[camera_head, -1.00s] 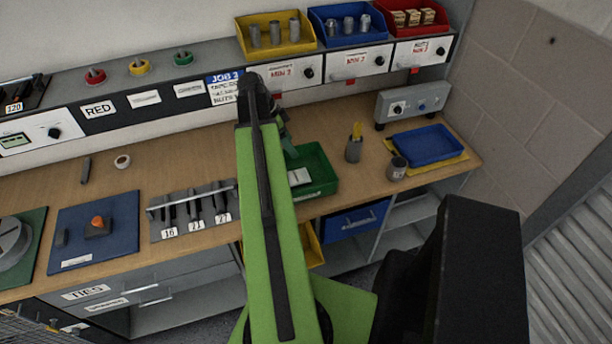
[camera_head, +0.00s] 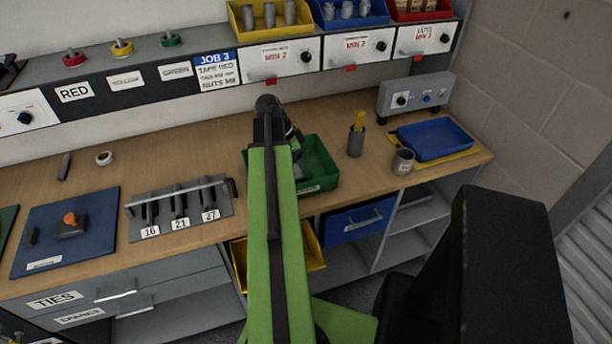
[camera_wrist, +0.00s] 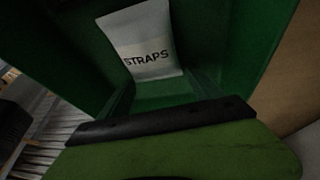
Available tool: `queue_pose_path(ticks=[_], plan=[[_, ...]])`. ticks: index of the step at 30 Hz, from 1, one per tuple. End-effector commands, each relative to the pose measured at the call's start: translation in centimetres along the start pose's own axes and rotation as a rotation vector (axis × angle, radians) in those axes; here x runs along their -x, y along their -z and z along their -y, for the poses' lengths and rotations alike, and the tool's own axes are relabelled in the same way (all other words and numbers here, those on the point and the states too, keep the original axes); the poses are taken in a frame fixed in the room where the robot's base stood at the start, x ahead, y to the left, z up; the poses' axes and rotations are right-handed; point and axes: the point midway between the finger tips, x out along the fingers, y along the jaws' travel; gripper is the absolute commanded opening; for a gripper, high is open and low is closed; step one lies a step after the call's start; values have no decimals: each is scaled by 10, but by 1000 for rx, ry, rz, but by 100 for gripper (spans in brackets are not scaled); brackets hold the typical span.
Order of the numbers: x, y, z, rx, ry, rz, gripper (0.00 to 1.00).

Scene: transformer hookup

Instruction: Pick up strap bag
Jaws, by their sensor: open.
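The strap bag (camera_wrist: 150,42) is a small white and grey packet printed "STRAPS". In the wrist view it is inside the green bin (camera_head: 318,166), near the top centre of the picture. The bin's green walls (camera_wrist: 222,45) rise around it. In the head view my arm and gripper hide most or all of the bag. My gripper (camera_head: 293,150) is over the left part of the green bin, partly hidden behind my arm. A green jaw with a black edge (camera_wrist: 160,122) spans the bottom of the wrist view, apart from the bag. The gripper is open and empty.
Right of the bin stand a grey cup with yellow items (camera_head: 356,141), a small can (camera_head: 402,161) and a blue tray (camera_head: 435,139). A rack with numbered tools (camera_head: 180,207) lies to the left. A yellow bin (camera_head: 312,248) hangs below the bench edge.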

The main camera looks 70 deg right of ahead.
Motion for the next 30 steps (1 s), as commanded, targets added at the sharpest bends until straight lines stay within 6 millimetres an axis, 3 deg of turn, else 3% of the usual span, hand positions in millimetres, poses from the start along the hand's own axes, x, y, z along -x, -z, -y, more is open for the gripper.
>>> queue_pose_path(ticks=[1,7,24,30], plan=[[-7,-1,-2,1,-8,6,77],[-5,0,-4,2,-12,8,76],[-6,-2,-4,4,-12,12,2],[-6,-3,-4,5,-12,12,0]])
